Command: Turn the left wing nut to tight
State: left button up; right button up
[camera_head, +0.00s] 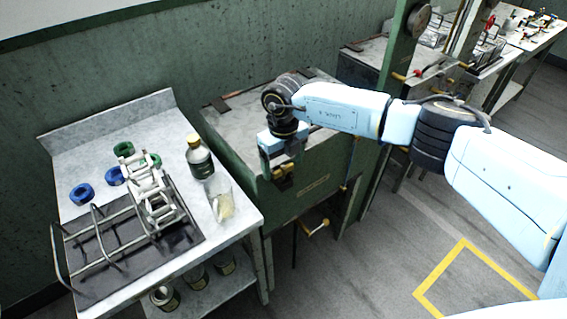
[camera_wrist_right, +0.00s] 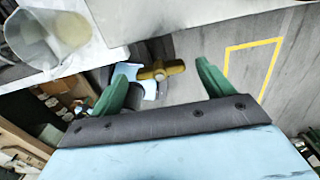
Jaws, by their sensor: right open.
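The green basin (camera_head: 309,200) has a metal top and a small label on its front. My right gripper (camera_head: 283,178) points down at the left part of that front. Brass-coloured metal shows at its fingertips, seemingly the left wing nut, partly hidden by the gripper. In the right wrist view my two green fingers (camera_wrist_right: 156,78) are spread apart. A brass piece (camera_wrist_right: 163,71) shows in the gap between them, without visible contact; whether it is the wing nut or a lower fitting I cannot tell. My left gripper is out of view.
Left of the basin, a metal table (camera_head: 228,237) holds a wire rack (camera_head: 97,222), a dark bottle (camera_head: 199,158), a clear beaker (camera_head: 219,198) and blue and green rings. A brass-handled fitting (camera_head: 318,228) sits low on the basin. Open floor lies to the right.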

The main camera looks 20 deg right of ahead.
aim_at(284, 167)
notch_tip(284, 167, up, 13)
jog(key=shift+b, duration=0.45)
jog(key=shift+f, duration=0.15)
